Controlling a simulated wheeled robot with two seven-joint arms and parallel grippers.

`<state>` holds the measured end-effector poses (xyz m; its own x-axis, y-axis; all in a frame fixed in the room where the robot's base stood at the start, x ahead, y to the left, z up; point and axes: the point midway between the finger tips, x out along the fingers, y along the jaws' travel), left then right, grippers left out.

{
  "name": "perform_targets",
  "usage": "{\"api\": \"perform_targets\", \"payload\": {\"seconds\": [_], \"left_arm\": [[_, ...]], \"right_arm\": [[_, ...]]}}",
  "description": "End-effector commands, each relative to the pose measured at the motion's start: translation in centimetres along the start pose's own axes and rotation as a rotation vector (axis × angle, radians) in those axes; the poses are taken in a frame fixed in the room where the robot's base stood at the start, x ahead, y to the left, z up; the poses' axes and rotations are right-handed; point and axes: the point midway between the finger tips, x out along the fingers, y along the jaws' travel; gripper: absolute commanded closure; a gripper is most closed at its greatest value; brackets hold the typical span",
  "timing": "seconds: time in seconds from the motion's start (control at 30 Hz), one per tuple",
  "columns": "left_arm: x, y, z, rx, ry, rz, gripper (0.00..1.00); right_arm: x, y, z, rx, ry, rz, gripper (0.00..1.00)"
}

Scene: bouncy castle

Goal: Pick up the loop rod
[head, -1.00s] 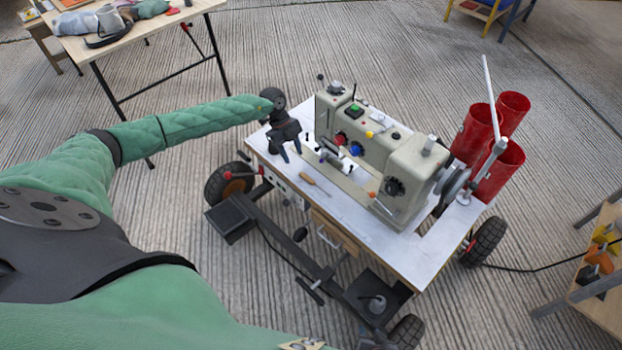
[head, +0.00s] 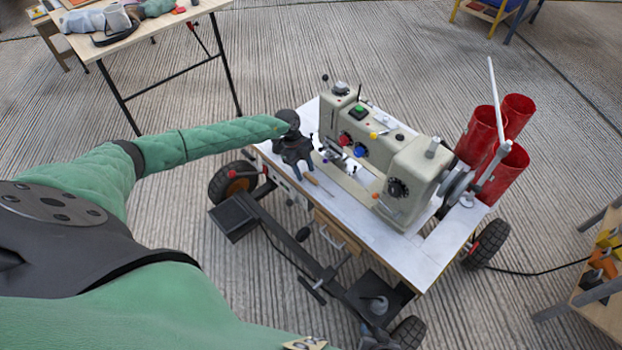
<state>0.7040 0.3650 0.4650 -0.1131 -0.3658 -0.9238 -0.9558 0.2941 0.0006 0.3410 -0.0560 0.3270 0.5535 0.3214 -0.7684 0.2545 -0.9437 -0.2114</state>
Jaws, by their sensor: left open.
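A thin rod with a wooden handle (head: 312,179), which looks like the loop rod, lies on the white top of the sewing machine cart, in front of the machine. Its thin end points toward the lower right. My left gripper (head: 304,176) is open and points down at the handle end, partly covering it. I cannot tell whether the fingers touch the handle or are above it.
The sewing machine (head: 377,155) stands just behind the rod on the cart top (head: 412,250). Red cylinders (head: 502,172) and a tilted pole stand at the cart's right. A work table (head: 185,22) is at the upper left. The cart top's front right is clear.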

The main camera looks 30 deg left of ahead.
Motion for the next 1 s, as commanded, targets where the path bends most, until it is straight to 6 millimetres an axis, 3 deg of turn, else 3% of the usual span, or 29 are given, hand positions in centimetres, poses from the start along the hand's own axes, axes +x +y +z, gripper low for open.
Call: {"api": "perform_targets", "payload": {"seconds": [0.2, 0.43, 0.77, 1.0], "left_arm": [[0.2, 0.0, 0.0, 0.0, 0.0, 0.0, 0.58], [0.1, 0.0, 0.0, 0.0, 0.0, 0.0, 1.0], [-0.1, 0.0, -0.1, 0.0, 0.0, -0.001, 1.0], [-3.1, 0.0, -1.3, 0.002, -0.001, -0.001, 1.0]], "right_arm": [[0.0, -0.1, 0.0, 0.0, -0.001, -0.001, 0.64], [0.0, -0.1, 0.0, 0.0, -0.001, -0.001, 0.64], [0.0, 0.0, 0.0, 0.0, -0.001, 0.0, 0.64], [0.0, 0.0, 0.0, 0.0, -0.001, 0.001, 0.64]]}}
